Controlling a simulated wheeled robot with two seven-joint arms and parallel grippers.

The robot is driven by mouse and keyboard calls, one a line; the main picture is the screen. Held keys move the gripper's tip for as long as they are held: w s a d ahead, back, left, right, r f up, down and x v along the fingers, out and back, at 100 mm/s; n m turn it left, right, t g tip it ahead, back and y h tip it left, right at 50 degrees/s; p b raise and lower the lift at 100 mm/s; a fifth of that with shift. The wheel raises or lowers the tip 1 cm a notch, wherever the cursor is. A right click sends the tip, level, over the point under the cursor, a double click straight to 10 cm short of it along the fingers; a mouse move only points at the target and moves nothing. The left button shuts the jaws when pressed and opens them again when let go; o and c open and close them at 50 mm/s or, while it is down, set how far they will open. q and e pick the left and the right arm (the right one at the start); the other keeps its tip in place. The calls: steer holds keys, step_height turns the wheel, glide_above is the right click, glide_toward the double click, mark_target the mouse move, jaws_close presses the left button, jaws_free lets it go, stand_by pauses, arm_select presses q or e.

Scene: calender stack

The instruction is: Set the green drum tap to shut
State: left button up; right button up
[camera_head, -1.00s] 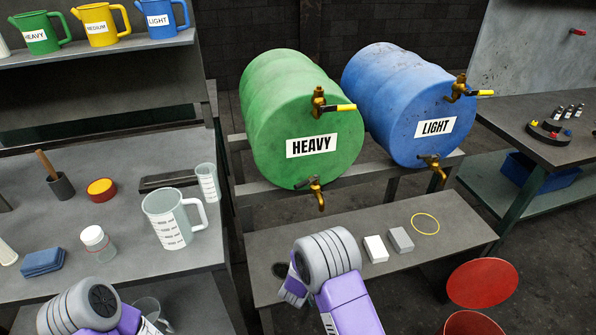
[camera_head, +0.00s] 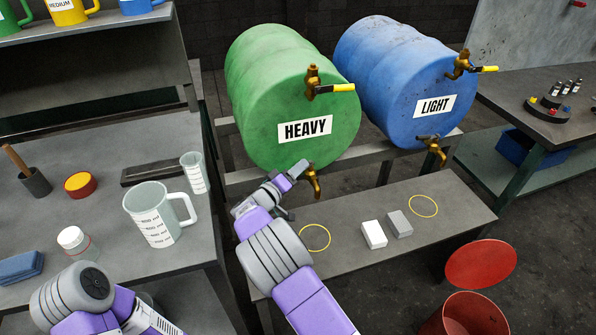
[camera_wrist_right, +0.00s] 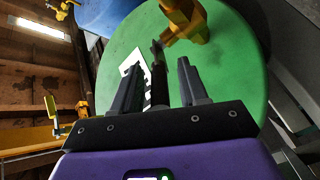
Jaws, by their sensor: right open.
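The green drum (camera_head: 290,90), labelled HEAVY, lies on its side on a rack. Its lower brass tap (camera_head: 314,183) is low on its face, and an upper brass tap (camera_head: 313,82) has a yellow handle pointing right. My right gripper (camera_head: 291,177) is at the left side of the lower tap, partly covering it. In the right wrist view my open right gripper (camera_wrist_right: 160,64) has the tap's dark lever (camera_wrist_right: 158,72) between its fingers. The lower tap's brass body (camera_wrist_right: 186,20) is just beyond the fingertips. Whether a finger touches the lever cannot be told. My left gripper is out of view.
The blue drum (camera_head: 390,85), labelled LIGHT, lies to the right. Below, a bench (camera_head: 345,250) carries white and grey blocks and two yellow rings. A jug (camera_head: 155,215) stands on the left table. A red bin (camera_head: 470,312) is at lower right.

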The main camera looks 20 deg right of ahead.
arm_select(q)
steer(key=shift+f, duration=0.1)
arm_select(e)
steer(key=shift+w+d, duration=0.25)
steer(key=shift+d, duration=0.1)
jaws_close()
